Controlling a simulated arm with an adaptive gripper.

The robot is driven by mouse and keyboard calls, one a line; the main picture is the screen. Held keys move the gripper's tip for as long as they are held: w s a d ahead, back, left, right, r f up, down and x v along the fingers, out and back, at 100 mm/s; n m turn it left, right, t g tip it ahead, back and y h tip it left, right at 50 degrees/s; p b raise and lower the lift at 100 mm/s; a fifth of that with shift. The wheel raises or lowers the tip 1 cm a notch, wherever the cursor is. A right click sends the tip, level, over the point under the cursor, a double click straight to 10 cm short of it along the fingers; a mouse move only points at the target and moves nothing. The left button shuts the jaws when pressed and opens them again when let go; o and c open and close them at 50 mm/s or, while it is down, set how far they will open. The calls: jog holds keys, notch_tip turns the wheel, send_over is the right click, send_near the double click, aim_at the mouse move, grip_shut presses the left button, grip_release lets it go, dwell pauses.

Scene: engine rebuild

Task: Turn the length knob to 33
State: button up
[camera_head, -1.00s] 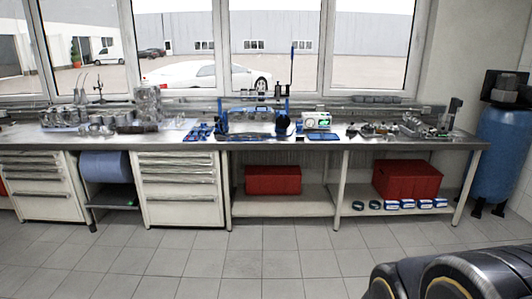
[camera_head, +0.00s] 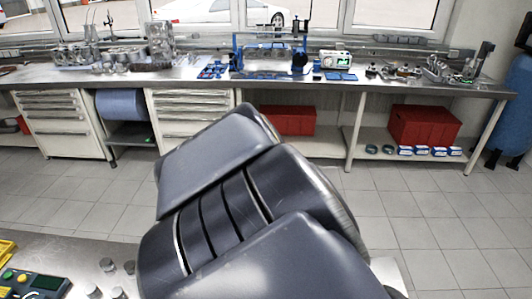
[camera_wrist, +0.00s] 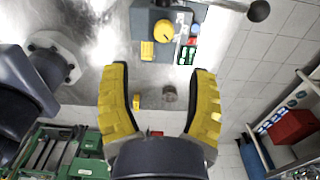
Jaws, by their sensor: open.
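In the wrist view, a round yellow knob (camera_wrist: 163,31) sits on a dark grey box (camera_wrist: 140,22) at the top of the picture. A mark shows on the knob, but I cannot read any number or scale, and I cannot tell whether this is the length knob. My gripper (camera_wrist: 161,72) is open and empty, with its two yellow-padded fingers apart. The knob lies beyond the fingertips, between their lines, and is not touched. My gripper is not seen in the head view.
A control panel (camera_head: 32,284) with coloured buttons lies at the lower left of the head view, by small metal cylinders (camera_head: 95,292). Green trays (camera_wrist: 50,150) are at the wrist view's lower left. A long workbench (camera_head: 200,80) stands across the tiled floor.

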jog(key=shift+w+a+f+m, duration=0.15)
jog(key=shift+a+f+m, duration=0.15)
jog(key=shift+a, duration=0.15)
jog(key=shift+a+f, duration=0.1)
jog(key=shift+f, duration=0.2)
notch_tip(320, 180, down, 7)
jog(key=shift+f, duration=0.1)
grip_shut()
